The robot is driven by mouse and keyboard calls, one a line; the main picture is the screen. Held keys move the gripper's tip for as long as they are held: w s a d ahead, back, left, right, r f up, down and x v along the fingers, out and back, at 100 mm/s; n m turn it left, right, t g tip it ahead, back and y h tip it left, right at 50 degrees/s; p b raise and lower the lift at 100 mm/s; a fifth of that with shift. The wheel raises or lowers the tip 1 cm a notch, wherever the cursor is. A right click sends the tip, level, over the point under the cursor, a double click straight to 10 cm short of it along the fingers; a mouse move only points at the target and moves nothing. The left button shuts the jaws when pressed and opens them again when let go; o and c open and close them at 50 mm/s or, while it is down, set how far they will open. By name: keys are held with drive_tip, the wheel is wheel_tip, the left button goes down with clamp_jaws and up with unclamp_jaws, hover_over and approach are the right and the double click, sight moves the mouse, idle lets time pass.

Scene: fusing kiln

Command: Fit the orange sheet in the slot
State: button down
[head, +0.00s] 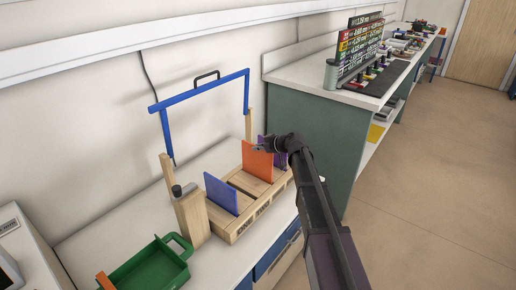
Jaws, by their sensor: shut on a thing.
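The orange sheet (257,162) stands upright over the right half of the wooden slotted rack (232,231). My gripper (263,148) reaches in from the right and is shut on its upper right part. The sheet's lower edge meets the top of the rack in the picture; I cannot tell whether it is inside a slot or just above it. A blue-violet sheet (221,194) stands upright in the rack's left part. A purple sheet (281,156) shows behind the orange one, partly hidden by my gripper.
A blue frame (205,88) with a black handle rises behind the rack, near wooden posts (167,166). A green tray (150,272) with an orange piece (104,281) sits at the lower left. A grey-green cabinet (315,135) stands to the right. White bench shows left of the rack.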

drive_tip(key=shift+f+b, duration=1.35)
drive_tip(key=shift+f, duration=0.1)
drive_tip(key=c, duration=0.6)
unclamp_jaws()
drive_tip(key=shift+r, duration=0.1)
drive_tip(key=shift+c, duration=0.2)
drive_tip(key=shift+r, duration=0.1)
wheel_tip(320, 180, up, 14)
drive_tip(key=p, duration=1.4)
drive_tip(key=s+a+f+m+t+h+b, duration=0.1)
drive_tip(key=s+a+f+m+h+b, duration=0.1)
drive_tip(key=s+a+f+b, duration=0.2)
drive_tip(key=shift+s+a+f+t, duration=0.35)
drive_tip(key=shift+s+a, duration=0.95)
drive_tip(key=shift+s, duration=1)
drive_tip(key=shift+r, duration=0.1)
